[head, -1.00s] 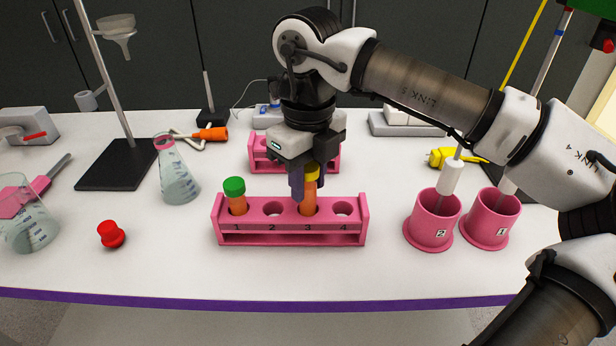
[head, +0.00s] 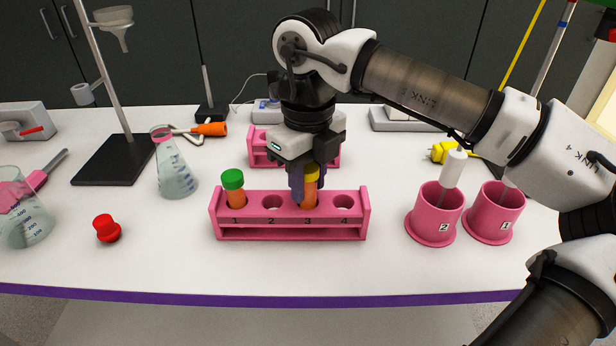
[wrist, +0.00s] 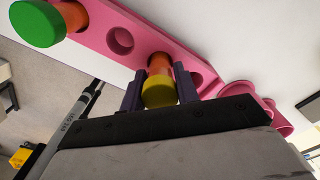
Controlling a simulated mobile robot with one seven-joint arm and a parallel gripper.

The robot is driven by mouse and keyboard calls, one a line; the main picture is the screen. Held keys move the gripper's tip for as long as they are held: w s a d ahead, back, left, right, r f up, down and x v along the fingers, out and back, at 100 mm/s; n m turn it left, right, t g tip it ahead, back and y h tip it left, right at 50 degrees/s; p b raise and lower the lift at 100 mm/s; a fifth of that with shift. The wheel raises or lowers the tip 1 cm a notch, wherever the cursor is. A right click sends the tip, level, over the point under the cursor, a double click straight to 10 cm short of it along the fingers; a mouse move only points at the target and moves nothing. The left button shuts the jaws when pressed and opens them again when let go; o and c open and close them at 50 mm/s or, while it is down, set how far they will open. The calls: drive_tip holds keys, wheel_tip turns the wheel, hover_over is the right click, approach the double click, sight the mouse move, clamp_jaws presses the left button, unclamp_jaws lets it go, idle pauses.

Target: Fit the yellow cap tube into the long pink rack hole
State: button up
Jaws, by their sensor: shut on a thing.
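The yellow cap tube (head: 311,182) has an orange body and stands at hole 3 of the long pink rack (head: 257,233), its lower end inside the hole. My gripper (head: 304,187) is shut on it just under the cap. In the wrist view the yellow cap (wrist: 159,92) shows between the two dark fingers of my gripper (wrist: 160,90), above the pink rack (wrist: 130,20). How deep the tube sits is hard to tell. The green cap tube (head: 232,187) stands in hole 1. Holes 2 and 4 are empty.
A second pink rack (head: 262,155) stands behind my gripper. Two pink cups (head: 433,220) (head: 488,222) stand at the right. The table front is clear.

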drive_tip(key=shift+f+b, duration=0.5)
drive_tip(key=shift+f, duration=0.15)
drive_tip(key=o, duration=1.1)
drive_tip(key=shift+c, duration=0.2)
drive_tip(key=shift+r, duration=0.1)
